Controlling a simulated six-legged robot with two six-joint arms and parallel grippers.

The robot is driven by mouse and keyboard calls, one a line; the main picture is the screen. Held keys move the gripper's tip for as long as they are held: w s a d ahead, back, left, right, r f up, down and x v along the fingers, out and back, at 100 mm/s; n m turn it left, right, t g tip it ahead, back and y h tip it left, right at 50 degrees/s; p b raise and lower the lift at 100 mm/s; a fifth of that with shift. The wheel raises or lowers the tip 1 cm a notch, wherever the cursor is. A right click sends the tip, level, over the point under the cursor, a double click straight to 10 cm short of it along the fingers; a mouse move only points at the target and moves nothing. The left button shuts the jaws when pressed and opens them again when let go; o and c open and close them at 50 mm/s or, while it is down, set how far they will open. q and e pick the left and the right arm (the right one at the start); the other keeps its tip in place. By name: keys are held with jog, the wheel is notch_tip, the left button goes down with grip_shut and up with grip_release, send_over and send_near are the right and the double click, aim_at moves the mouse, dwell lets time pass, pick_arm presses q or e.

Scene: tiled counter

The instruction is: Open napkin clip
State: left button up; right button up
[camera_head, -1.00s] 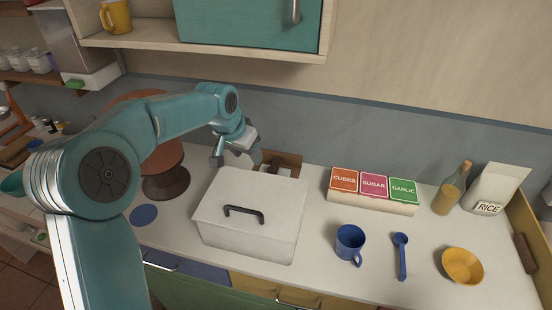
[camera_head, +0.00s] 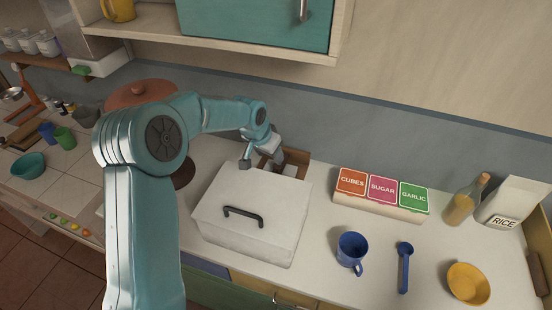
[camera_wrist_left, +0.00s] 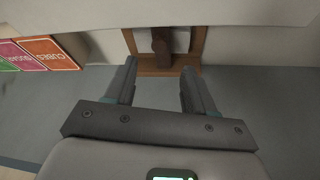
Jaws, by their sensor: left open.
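A brown wooden napkin holder (camera_head: 294,158) stands behind the white lidded box, close to the wall. White napkins (camera_head: 289,170) show inside it, partly hidden by the box and my gripper. In the left wrist view the wooden frame (camera_wrist_left: 152,65) is at the top centre, with a darker brown upright piece (camera_wrist_left: 160,42), perhaps the clip. My left gripper (camera_head: 262,164) is at the holder's left side, above the box's back edge. In the wrist view its two fingers (camera_wrist_left: 158,78) are apart and empty, pointing at the holder. I cannot tell whether they touch it.
The white box (camera_head: 265,200) with a black handle stands in front of the holder. A rack of labelled packets (camera_head: 380,205) is to the right. A blue mug (camera_head: 350,250), blue scoop (camera_head: 404,268) and yellow bowl (camera_head: 468,284) lie nearer. A shelf (camera_head: 230,45) hangs above.

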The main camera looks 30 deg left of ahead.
aim_at(275, 168)
pick_arm(q)
jog(key=p+x, duration=0.1)
jog(key=x, duration=0.5)
jog(key=shift+w+d+f, duration=0.1)
jog(key=shift+w, duration=0.1)
jog(key=shift+f, duration=0.25)
jog(key=shift+w+f, duration=0.15)
jog(key=shift+f, duration=0.15)
jog(key=c, duration=0.6)
grip_shut()
